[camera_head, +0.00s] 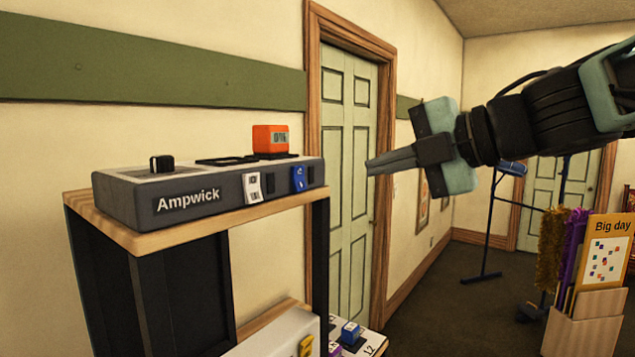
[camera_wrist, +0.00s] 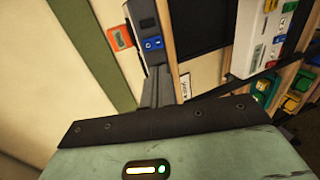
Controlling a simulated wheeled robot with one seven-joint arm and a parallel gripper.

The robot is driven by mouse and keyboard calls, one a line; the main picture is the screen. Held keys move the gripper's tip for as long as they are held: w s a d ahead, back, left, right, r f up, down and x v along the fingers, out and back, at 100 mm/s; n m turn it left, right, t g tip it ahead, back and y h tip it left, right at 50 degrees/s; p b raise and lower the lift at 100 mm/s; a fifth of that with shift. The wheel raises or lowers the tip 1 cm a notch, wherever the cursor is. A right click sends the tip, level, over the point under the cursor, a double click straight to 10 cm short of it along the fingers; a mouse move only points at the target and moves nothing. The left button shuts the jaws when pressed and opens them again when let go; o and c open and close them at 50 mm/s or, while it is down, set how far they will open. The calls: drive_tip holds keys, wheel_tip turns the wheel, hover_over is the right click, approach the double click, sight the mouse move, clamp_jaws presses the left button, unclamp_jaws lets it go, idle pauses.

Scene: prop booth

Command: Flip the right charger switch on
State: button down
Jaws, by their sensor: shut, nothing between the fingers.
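The grey charger (camera_head: 222,190), marked "Ampwick", lies on top of a wooden shelf unit. Its front has a white marked plate (camera_head: 253,188) and, further right, a blue marked plate (camera_head: 297,180), each with a small dark piece (camera_head: 311,177) beside it. I cannot tell the switch position. An orange block with a display (camera_head: 271,139) sits on the charger's right part. My gripper (camera_head: 370,168) is shut and empty, right of the charger and apart from it. In the wrist view, the fingers (camera_wrist: 158,90) point toward the charger's end, near the blue plate (camera_wrist: 152,43).
A small black piece (camera_head: 161,163) is on the charger's left part. The wooden shelf top (camera_head: 150,236) runs under the charger; lower shelves hold a white box (camera_head: 275,335) and coloured parts. A pale green door (camera_head: 347,190) stands behind. A card rack (camera_head: 585,325) is at right.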

sight(302, 188)
drive_tip(key=p+x, duration=0.1)
drive_tip(key=x, duration=1.1)
drive_tip(key=shift+w+a, duration=0.1)
drive_tip(key=shift+a, duration=0.15)
drive_tip(key=shift+f, duration=0.1)
drive_tip(key=shift+f+b, duration=0.4)
drive_tip(key=shift+b, duration=0.45)
drive_tip(key=shift+w+a+r, duration=0.1)
drive_tip(key=shift+r, duration=0.2)
